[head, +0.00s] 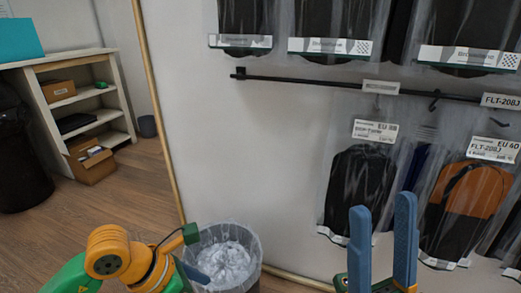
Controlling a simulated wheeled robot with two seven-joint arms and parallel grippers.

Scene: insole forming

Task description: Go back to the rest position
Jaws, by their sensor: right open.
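My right gripper (382,204) points up at the lower right, its two blue fingers spread apart with nothing between them. It shows in front of the lower edge of a bagged black piece (358,185) hanging on the wall; I cannot tell the distance between them. My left arm, orange and green, comes in at the lower left. The tip of my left gripper (197,273) shows as a small blue part in front of the bin; whether it is open or shut cannot be seen.
A bin (251,270) with a clear liner stands by the wall at bottom centre. A black rail (300,83) carries several bagged pieces, including an orange and black one (470,190). A white shelf (107,110) and a black bin (20,165) stand left. Wooden floor between is clear.

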